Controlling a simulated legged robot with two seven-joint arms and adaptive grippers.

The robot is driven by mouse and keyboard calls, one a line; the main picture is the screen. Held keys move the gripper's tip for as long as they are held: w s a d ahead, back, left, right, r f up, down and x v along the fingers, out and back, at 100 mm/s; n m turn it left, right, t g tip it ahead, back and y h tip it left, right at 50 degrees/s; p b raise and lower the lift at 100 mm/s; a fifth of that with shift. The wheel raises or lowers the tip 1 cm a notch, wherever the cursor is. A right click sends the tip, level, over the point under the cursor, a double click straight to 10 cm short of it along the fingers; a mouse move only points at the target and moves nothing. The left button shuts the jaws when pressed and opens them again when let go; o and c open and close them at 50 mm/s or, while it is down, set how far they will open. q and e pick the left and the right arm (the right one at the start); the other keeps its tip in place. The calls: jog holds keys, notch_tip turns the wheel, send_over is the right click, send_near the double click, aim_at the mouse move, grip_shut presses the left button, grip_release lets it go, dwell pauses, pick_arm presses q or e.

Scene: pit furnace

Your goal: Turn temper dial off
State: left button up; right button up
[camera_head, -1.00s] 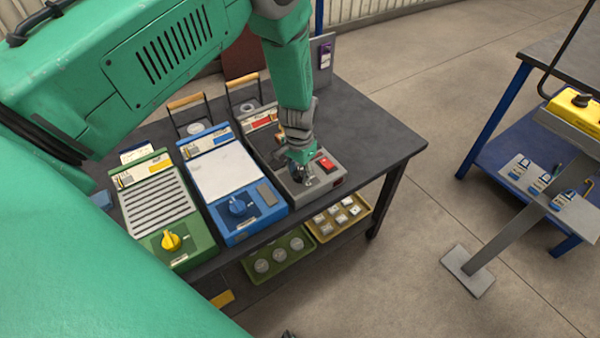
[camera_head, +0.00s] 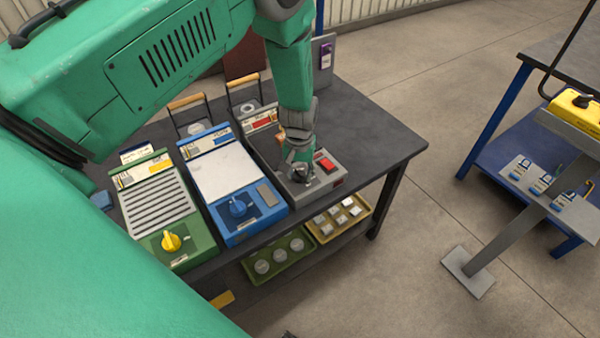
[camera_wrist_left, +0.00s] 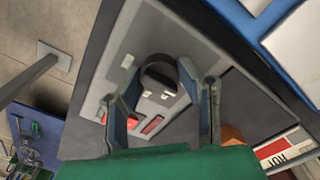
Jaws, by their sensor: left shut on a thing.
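My left gripper (camera_head: 302,174) reaches down onto the front of the grey unit (camera_head: 327,176) on the table, the rightmost of three units. In the left wrist view, its two fingers (camera_wrist_left: 160,78) stand on either side of a dark round dial (camera_wrist_left: 158,76) and are shut on it. The dial is mostly hidden by the gripper in the head view. I cannot read a label that names it as the temper dial. A red switch (camera_head: 325,164) sits beside it on the same panel. My right gripper is not in view.
The blue unit (camera_head: 222,170) with a blue dial (camera_head: 238,207) and the green unit (camera_head: 150,195) with a yellow dial (camera_head: 171,241) stand to the left. Trays (camera_head: 268,264) hold several parts on the lower shelf. The table's right end (camera_head: 385,145) is bare.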

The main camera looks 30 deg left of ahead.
aim_at(300, 171)
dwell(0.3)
pick_arm(q)
jog(key=o, duration=1.1)
jog(key=shift+o, duration=0.2)
jog(key=shift+r, duration=0.45)
notch_tip(300, 171, up, 11)
jog(key=shift+f, duration=0.1)
